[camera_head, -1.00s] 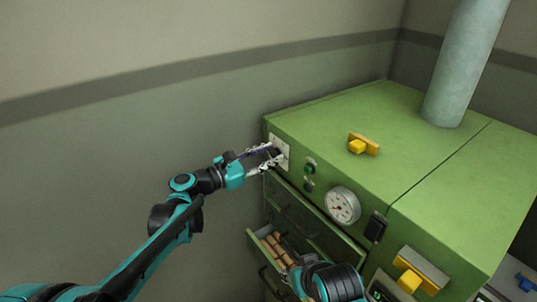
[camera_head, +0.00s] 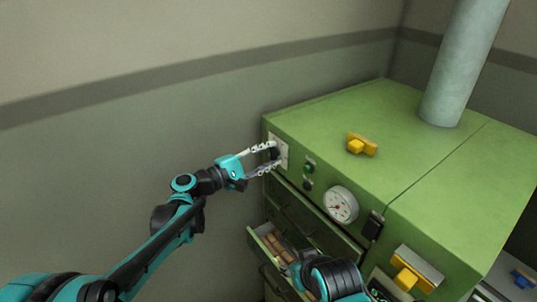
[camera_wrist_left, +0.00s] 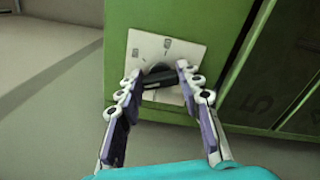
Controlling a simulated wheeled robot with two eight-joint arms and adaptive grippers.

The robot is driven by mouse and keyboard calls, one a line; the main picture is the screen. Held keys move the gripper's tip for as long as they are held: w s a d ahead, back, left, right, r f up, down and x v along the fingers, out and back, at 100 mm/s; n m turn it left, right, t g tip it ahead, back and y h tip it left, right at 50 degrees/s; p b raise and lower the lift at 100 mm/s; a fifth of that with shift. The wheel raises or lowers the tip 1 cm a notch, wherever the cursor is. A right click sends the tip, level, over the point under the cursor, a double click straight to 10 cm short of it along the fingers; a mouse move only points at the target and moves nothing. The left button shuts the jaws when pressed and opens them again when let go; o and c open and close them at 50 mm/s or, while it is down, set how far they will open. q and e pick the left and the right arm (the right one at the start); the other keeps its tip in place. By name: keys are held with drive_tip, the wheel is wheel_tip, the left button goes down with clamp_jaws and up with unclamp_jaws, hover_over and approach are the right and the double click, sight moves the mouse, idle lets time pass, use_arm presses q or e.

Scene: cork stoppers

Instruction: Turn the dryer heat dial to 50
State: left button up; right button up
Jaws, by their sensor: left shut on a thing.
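The heat dial is a black knob (camera_wrist_left: 158,78) on a white square plate (camera_wrist_left: 145,45) at the left end of the green dryer's front (camera_head: 380,205). My left gripper (camera_wrist_left: 158,70) is shut on the knob, one finger on each side. The knob's bar looks slightly tilted in the left wrist view. The marks on the plate are too small to read. In the head view the left gripper (camera_head: 273,156) reaches the plate from the left and partly covers the knob. My right arm shows at the bottom, but its gripper does not.
A round white gauge (camera_head: 341,204), a green button (camera_head: 309,167) and a black switch (camera_head: 373,226) are on the front. An open drawer (camera_head: 256,240) holds several corks. A yellow handle (camera_head: 361,145) is on top, with another yellow handle (camera_head: 411,275) lower right.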

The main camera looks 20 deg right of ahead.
use_arm(q)
drive_tip(key=m, duration=0.5)
drive_tip(key=shift+f+m, duration=0.1)
drive_tip(key=shift+m, duration=0.2)
drive_tip(key=m, duration=0.5)
drive_tip(key=shift+f, duration=0.1)
idle(0.3)
drive_tip(key=o, duration=1.2)
drive_tip(key=shift+c, duration=0.2)
drive_tip(key=v, duration=1.2)
